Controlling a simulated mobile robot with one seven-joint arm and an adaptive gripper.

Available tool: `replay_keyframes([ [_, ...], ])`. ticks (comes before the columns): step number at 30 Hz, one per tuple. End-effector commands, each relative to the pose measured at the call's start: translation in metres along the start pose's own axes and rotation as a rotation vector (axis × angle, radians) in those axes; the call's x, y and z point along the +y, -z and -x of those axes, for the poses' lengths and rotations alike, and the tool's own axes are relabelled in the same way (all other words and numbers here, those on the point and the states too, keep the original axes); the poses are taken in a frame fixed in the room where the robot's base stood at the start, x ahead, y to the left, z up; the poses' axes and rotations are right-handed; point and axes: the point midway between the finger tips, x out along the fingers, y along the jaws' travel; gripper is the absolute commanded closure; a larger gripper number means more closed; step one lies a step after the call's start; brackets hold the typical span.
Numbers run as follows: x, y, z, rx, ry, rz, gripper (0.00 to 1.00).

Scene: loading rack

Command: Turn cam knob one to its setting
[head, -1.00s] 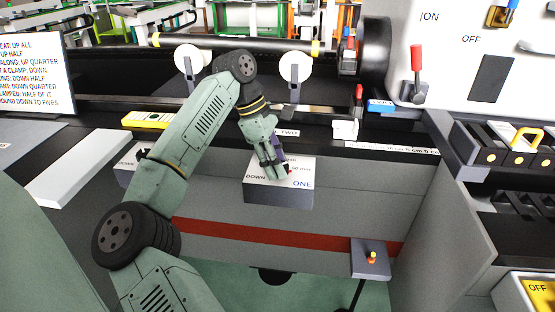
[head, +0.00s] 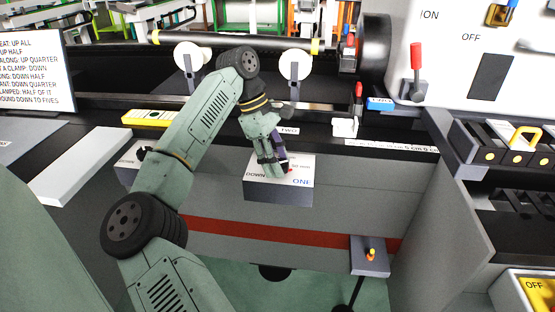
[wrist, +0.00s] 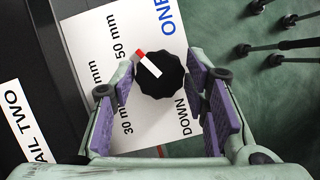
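Cam knob one (wrist: 160,76) is a round black knob with a white and red pointer on a white label plate (wrist: 101,36) marked ONE. In the wrist view its red end points up-left, toward the 50 mm mark. DOWN and 30 mm are also readable. My gripper (wrist: 159,80) has its purple-padded fingers open, one on each side of the knob, with narrow gaps beside it. In the head view my gripper (head: 273,160) is down at the ONE box (head: 278,190) and hides the knob.
A second knob box (head: 128,160) stands left, partly behind my arm. A grey box with a yellow-orange switch (head: 370,255) is at lower right. A TWO label (head: 288,131) lies behind my gripper. A written sign (head: 35,75) stands at far left.

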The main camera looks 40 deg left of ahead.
Motion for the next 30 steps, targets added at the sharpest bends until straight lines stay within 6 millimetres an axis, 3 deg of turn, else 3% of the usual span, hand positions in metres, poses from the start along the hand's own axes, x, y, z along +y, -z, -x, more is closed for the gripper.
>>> replay_keyframes([
  [5,0.000,0.000,0.000,0.000,0.000,0.000,0.45],
  [17,0.000,0.000,0.008,0.001,-0.002,0.002,0.45],
  [30,0.000,0.000,0.094,0.005,-0.003,0.005,0.45],
])
